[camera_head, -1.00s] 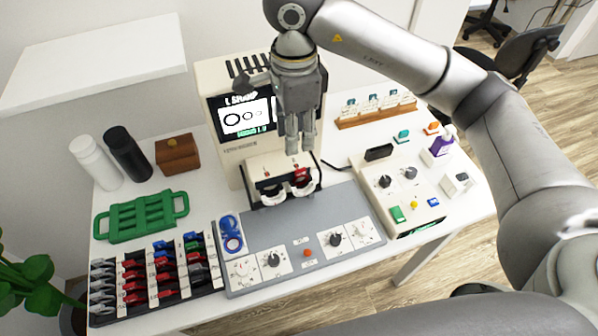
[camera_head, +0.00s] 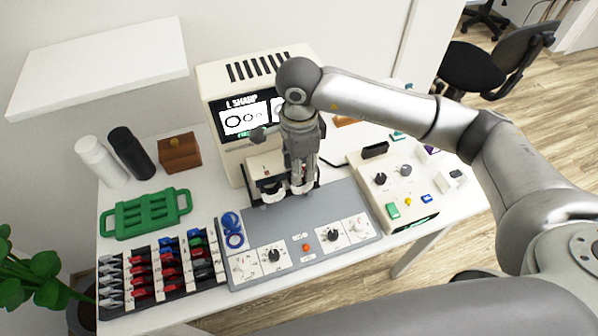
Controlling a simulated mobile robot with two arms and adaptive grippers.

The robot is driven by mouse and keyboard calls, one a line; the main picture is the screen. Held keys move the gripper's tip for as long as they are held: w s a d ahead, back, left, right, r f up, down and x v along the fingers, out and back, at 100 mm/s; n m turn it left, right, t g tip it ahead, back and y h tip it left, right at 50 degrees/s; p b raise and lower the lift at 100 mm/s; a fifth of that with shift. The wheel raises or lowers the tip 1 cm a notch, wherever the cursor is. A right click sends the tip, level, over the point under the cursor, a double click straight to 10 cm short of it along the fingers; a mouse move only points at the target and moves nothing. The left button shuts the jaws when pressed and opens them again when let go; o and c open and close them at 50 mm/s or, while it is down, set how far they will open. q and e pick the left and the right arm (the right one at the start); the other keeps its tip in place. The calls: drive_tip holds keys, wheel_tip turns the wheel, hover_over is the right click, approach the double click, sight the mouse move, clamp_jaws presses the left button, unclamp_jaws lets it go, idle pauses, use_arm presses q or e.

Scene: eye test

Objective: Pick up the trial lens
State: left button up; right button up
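A two-ring lens holder (camera_head: 270,194) stands at the front of the cream test machine, at the back edge of the grey panel. My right gripper (camera_head: 302,187) points down over the holder's right ring and hides much of it. No red tab shows there now. Its fingers are close together, and I cannot tell whether they are open or grip anything. Trial lenses with red, blue, green and black tabs fill a rack (camera_head: 170,270) at the front left. A blue round lens piece (camera_head: 231,221) lies at the panel's left end. My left gripper is not in view.
The cream machine (camera_head: 215,96) stands behind the holder. A control box (camera_head: 392,178) is to the right. A green tray (camera_head: 146,213), a brown box (camera_head: 178,153) and two bottles (camera_head: 128,152) are on the left. A white shelf (camera_head: 100,62) hangs above them.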

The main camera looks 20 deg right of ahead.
clamp_jaws()
idle(0.3)
